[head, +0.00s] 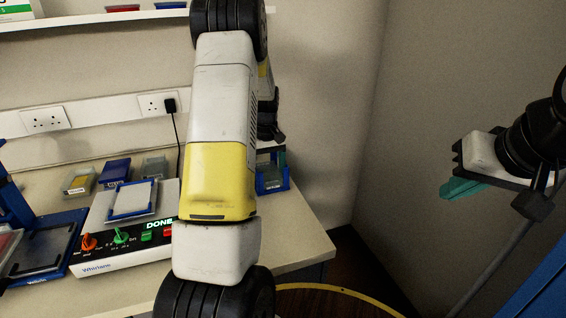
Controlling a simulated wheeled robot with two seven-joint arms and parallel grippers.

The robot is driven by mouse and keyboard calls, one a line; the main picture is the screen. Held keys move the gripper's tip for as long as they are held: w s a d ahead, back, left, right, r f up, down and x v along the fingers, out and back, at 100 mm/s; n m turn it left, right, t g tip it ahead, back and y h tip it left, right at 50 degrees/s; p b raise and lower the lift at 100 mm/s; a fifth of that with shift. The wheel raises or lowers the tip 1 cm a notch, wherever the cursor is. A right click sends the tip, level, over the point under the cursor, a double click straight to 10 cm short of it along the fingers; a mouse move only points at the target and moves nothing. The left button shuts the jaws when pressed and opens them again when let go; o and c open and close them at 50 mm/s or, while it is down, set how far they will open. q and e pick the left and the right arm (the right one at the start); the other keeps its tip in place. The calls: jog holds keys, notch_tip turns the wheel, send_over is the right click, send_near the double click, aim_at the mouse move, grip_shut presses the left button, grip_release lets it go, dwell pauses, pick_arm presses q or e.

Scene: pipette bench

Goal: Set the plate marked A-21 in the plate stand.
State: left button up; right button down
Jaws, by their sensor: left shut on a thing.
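My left gripper (270,148) is mostly hidden behind my own white and yellow arm. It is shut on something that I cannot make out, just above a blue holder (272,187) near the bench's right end. This holder may be the plate stand; a grey-green surface shows inside it. My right gripper (462,188), with teal fingers, is at the far right, away from the bench; its opening cannot be judged. Several plates stand on the bench: a yellow-labelled one (78,181), a blue one (115,171) and a grey-green one (154,166). No A-21 mark is readable.
A white Whirlane device (110,262) shows DONE and carries a pale plate (131,199) on top. A blue device (60,262) stands to its left. A shelf (100,17) and wall sockets (45,120) are behind. The bench's right front corner (305,240) is clear.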

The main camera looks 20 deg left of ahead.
pick_arm(q)
jog(key=o, duration=1.4)
jog(key=shift+c, duration=0.2)
notch_tip(320, 180, up, 12)
jog(key=s+d+r+m+t, duration=0.2)
jog(key=s+d+r, duration=0.2)
jog(key=s+r, duration=0.25)
jog(key=s+d+r+m+t, duration=0.1)
jog(key=s+d+m, duration=0.1)
jog(key=s, duration=0.5)
jog(key=s+d+r+m+t+h, duration=0.1)
jog(key=s+d+r+m, duration=0.1)
jog(key=s+d, duration=0.3)
jog(key=s+d+r+m+t+h, duration=0.1)
jog(key=s+d, duration=0.3)
jog(key=s, duration=0.5)
jog(key=shift+r+m+t, duration=0.3)
jog(key=shift+m+t, duration=0.2)
jog(key=shift+t, duration=0.1)
